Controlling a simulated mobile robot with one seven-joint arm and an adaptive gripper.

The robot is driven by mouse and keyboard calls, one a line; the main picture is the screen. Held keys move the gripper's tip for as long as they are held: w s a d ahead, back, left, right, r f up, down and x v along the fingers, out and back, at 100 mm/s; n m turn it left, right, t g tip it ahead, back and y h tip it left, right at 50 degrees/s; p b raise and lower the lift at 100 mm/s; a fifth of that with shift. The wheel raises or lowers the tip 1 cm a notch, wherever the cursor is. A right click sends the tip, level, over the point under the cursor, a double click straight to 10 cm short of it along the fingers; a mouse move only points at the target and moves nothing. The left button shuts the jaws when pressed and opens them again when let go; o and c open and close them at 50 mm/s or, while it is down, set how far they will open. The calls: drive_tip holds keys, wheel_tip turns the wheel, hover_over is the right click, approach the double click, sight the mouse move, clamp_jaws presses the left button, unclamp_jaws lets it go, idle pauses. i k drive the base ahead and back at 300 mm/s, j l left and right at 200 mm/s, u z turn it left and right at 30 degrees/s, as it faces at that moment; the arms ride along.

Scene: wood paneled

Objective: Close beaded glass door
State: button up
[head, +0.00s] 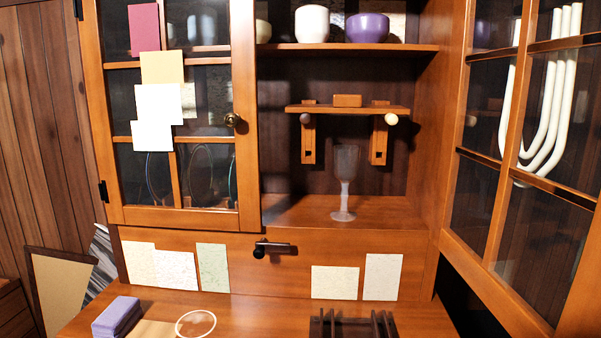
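A glass-paned wooden door (507,148) stands swung open at the right of the cabinet in the head view. Several white looped strands (549,95), which look like beads, hang over its upper panes. Its near edge runs out of the picture at the right, and I see no knob on it. The cabinet's right half lies open, with its shelves showing. The left glass door (165,218) lies across the left half of the cabinet and looks shut, with paper notes on it and a brass knob (232,120). My gripper is not in view.
A goblet (344,185) stands on the cabinet floor; a white bowl (312,23) and a purple bowl (368,27) sit on the upper shelf. A purple box (117,317), a ring (196,323) and a dark rack (352,325) occupy the ledge below.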

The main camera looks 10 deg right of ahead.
sight(580, 317)
drive_tip(key=i+l, duration=0.1)
drive_tip(key=l, duration=1.25)
drive_tip(key=i+l, duration=0.15)
drive_tip(key=l, duration=0.5)
drive_tip(key=l+u, duration=0.1)
drive_tip(key=u, duration=0.3)
drive_tip(key=l+u, duration=0.15)
drive_tip(key=u, duration=0.3)
drive_tip(key=k+l+u, duration=0.2)
drive_tip(key=u, duration=0.25)
drive_tip(key=k+l+u, duration=0.2)
drive_tip(key=u, duration=0.25)
drive_tip(key=k+z, duration=0.15)
drive_tip(key=z, duration=0.25)
drive_tip(key=k+z, duration=0.2)
drive_tip(key=z, duration=0.2)
drive_tip(key=k+l+z, duration=0.1)
drive_tip(key=z, duration=0.3)
drive_tip(key=k+j+z, duration=0.1)
drive_tip(key=z, duration=0.85)
drive_tip(key=j, duration=0.4)
